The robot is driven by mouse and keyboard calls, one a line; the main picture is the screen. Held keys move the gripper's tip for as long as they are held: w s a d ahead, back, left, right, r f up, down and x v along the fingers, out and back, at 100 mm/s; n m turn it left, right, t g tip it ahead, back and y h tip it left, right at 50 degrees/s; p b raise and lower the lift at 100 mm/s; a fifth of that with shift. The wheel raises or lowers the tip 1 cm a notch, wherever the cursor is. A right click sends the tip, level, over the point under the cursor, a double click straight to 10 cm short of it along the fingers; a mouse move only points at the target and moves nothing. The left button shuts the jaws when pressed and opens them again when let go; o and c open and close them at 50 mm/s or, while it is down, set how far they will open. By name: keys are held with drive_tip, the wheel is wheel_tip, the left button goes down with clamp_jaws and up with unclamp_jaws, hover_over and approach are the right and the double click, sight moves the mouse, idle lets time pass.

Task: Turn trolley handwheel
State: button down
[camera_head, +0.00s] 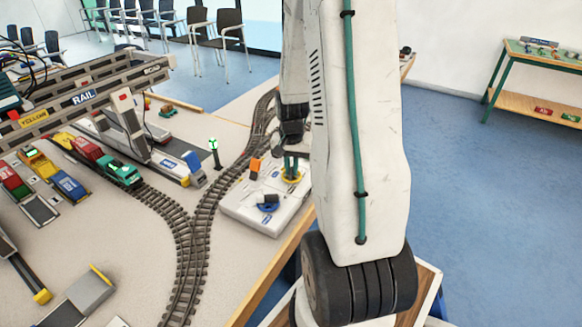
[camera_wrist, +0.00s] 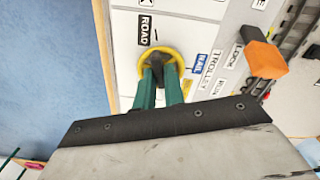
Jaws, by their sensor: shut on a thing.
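A white control box (camera_head: 240,213) sits at the table's right edge in the head view. Its yellow handwheel (camera_head: 291,180) is under my gripper (camera_head: 291,165). In the wrist view the yellow handwheel (camera_wrist: 143,58) has a dark centre, with ROAD and RAIL labels on either side. The green fingers of my gripper (camera_wrist: 160,72) reach into the wheel and are shut on its dark middle part. The fingers partly hide the wheel. A TROLLEY label is right of it, near LOCK and RUN labels and an orange lever (camera_wrist: 264,58).
A blue handwheel (camera_head: 268,208) with a dark handle is on the box's near part. A model crane beam marked RAIL (camera_head: 125,88) stands at the left.

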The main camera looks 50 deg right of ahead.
drive_tip(key=n, duration=0.6)
drive_tip(key=shift+s+d+n, duration=0.1)
drive_tip(key=shift+d+n, duration=0.05)
drive_tip(key=shift+n, duration=0.15)
idle(0.5)
drive_tip(key=c, duration=1.5)
unclamp_jaws()
wheel_tip(320, 180, up, 8)
drive_tip(key=shift+f, duration=0.1)
